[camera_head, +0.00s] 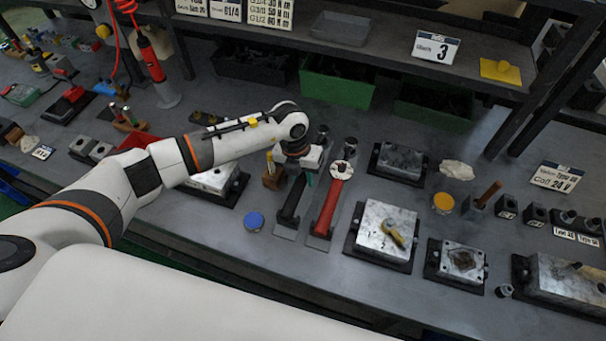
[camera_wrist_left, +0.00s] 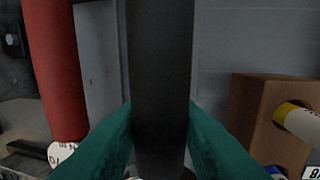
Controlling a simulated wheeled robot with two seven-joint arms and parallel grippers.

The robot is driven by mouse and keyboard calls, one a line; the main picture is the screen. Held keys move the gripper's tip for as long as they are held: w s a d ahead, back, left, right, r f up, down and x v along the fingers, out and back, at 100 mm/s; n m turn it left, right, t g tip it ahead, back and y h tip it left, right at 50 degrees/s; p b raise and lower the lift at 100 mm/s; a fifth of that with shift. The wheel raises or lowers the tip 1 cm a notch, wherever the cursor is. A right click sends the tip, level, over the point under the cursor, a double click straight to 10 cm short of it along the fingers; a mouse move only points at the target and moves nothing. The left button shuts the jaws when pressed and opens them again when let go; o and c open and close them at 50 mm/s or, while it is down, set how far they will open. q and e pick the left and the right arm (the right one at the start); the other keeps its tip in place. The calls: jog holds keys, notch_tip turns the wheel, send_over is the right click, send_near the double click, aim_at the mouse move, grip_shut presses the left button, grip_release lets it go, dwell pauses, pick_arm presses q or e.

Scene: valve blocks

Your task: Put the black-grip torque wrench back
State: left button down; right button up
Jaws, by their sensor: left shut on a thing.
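The black-grip torque wrench (camera_head: 290,202) lies beside the red-grip torque wrench (camera_head: 328,208) near the middle of the bench, the two roughly parallel. My left gripper (camera_head: 308,177) is over the black wrench, its arm and wrist hiding the wrench's upper part. In the left wrist view the black grip (camera_wrist_left: 160,70) stands between my teal fingertips (camera_wrist_left: 160,130), which are shut on it. The red grip (camera_wrist_left: 55,70) shows to its left, apart from my fingers. I cannot tell whether the black wrench touches its grey plate (camera_head: 286,234). My right gripper is not in view.
A wooden block (camera_wrist_left: 262,115) holding a yellow-and-white tool stands close to the right of my fingers in the wrist view. A blue round tin (camera_head: 254,221) sits left of the wrenches. A metal valve block (camera_head: 384,230) with a yellow part stands right of them.

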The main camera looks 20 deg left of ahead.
pick_arm(q)
jog(key=shift+f+b, duration=0.7)
jog(key=shift+f, duration=0.15)
jog(key=c, duration=1.1)
grip_release()
jog(key=shift+o, duration=0.3)
jog(key=shift+f, duration=0.1)
notch_tip(320, 180, up, 12)
jog(key=a+b, duration=0.2)
jog(key=shift+b, duration=0.35)
